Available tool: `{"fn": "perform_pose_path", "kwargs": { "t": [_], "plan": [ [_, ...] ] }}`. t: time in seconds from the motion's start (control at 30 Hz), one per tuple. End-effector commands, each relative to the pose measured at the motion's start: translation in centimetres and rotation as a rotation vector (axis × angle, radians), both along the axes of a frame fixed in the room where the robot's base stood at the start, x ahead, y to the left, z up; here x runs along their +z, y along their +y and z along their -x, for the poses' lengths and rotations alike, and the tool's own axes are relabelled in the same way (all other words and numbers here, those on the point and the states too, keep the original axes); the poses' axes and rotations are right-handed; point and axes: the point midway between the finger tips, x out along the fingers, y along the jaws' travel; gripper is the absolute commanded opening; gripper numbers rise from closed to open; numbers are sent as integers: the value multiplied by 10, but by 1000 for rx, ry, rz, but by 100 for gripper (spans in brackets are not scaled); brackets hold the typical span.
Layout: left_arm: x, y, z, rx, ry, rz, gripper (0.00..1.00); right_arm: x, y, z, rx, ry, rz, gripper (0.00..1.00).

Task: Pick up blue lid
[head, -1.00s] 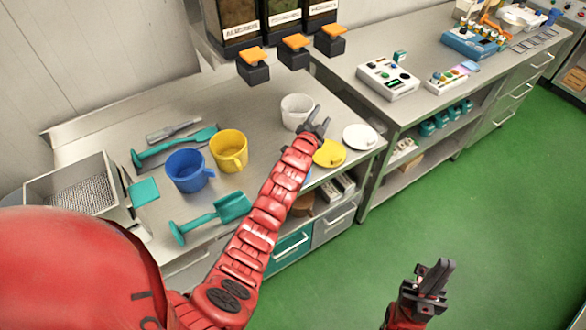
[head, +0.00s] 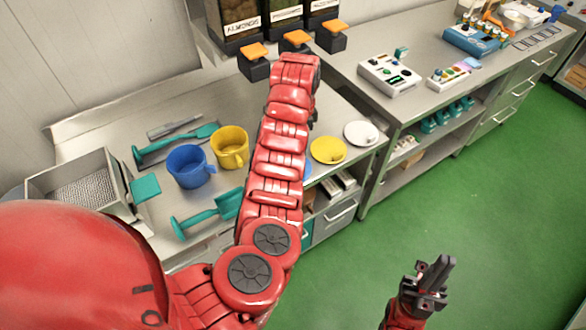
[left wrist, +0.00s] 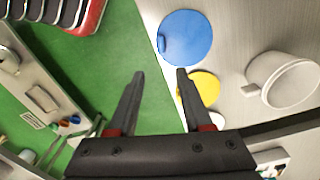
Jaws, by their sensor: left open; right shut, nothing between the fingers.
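The blue lid (left wrist: 190,38) lies flat near the counter edge at the top of the left wrist view, its small knob towards the left. In the head view my left arm hides almost all of it; only a blue sliver (head: 308,170) shows. My left gripper (left wrist: 160,74) is open and empty, its fingertips just short of the lid in the picture. In the head view the left gripper is mostly hidden behind its own arm. My right gripper (head: 436,274) is shut and empty over the green floor, away from the counter.
A yellow lid (head: 328,150) and white lid (head: 361,134) lie beside the blue one. A white cup (left wrist: 285,80) stands close by. Blue (head: 188,167) and yellow (head: 231,147) cups stand left of my arm. Dispensers (head: 297,42) hang above the counter.

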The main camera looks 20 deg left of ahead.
Motion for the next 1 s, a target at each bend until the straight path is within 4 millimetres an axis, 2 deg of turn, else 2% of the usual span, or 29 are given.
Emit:
{"fn": "perform_pose_path", "kwargs": {
  "t": [0.03, 0.13, 0.33, 0.5, 0.6, 0.77, 1.0],
  "plan": [
    [-13, 3, 1, 1, 6, -4, 50, -1, 0, 0, 0, 0, 0, 0],
    [-31, 3, 1, 1, 0, -1, 50, -3, 0, 0, 0, 0, 0, 0],
    [-69, 2, 0, 3, 1, -1, 50, -21, 0, 0, 0, 0, 0, 0],
    [-94, 1, -1, 3, -4, 0, 50, -39, 0, 0, 0, 0, 0, 0],
    [-100, 1, -1, 2, -4, -1, 50, -43, 0, 0, 0, 0, 0, 0],
    [-105, 0, -1, 2, -3, -1, 50, -38, 0, 0, 0, 0, 0, 0],
    [-133, 1, -1, 1, 2, -1, 50, -17, 0, 0, 0, 0, 0, 0]
  ]
}}
